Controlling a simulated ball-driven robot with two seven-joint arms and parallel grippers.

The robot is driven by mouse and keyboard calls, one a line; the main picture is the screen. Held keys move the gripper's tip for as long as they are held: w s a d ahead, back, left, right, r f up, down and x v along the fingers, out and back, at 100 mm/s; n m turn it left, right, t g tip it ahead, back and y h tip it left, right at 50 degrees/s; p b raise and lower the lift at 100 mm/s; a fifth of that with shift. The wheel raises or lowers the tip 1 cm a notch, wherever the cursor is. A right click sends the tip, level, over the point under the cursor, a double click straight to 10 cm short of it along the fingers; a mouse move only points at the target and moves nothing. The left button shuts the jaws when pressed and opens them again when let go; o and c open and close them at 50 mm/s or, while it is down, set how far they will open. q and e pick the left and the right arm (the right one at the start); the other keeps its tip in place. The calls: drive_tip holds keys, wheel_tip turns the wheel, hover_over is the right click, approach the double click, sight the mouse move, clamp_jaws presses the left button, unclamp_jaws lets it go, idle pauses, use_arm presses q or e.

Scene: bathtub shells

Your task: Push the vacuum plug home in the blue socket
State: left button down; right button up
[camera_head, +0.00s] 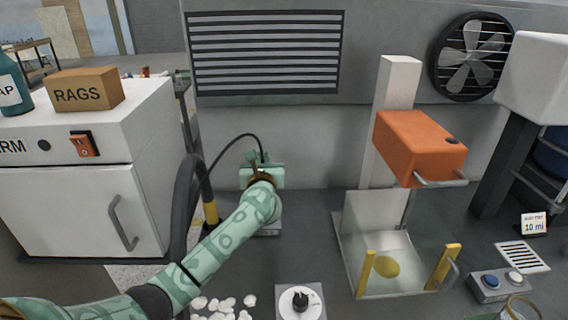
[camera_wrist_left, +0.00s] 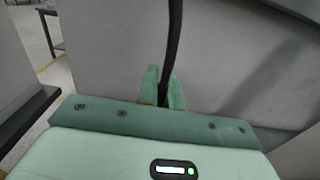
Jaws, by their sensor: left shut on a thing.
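My left gripper (camera_head: 256,160) is at the middle of the head view, in front of the grey wall. It is shut on the end of a black cable (camera_head: 233,139), which arches up from the left and down into the fingers. In the left wrist view the fingers (camera_wrist_left: 164,86) close around the cable's lower end, and the cable (camera_wrist_left: 174,40) runs upward from them. The plug itself is mostly hidden by the fingers and the gripper body. I cannot make out the blue socket; a pale base (camera_head: 268,230) shows partly behind my left forearm. My right gripper is not in view.
An orange press head (camera_head: 420,140) over a clear-sided bay stands right. A white cabinet (camera_head: 75,205) stands left.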

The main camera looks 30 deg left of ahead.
use_arm(q)
drive_tip(key=shift+s+a+f, duration=0.15)
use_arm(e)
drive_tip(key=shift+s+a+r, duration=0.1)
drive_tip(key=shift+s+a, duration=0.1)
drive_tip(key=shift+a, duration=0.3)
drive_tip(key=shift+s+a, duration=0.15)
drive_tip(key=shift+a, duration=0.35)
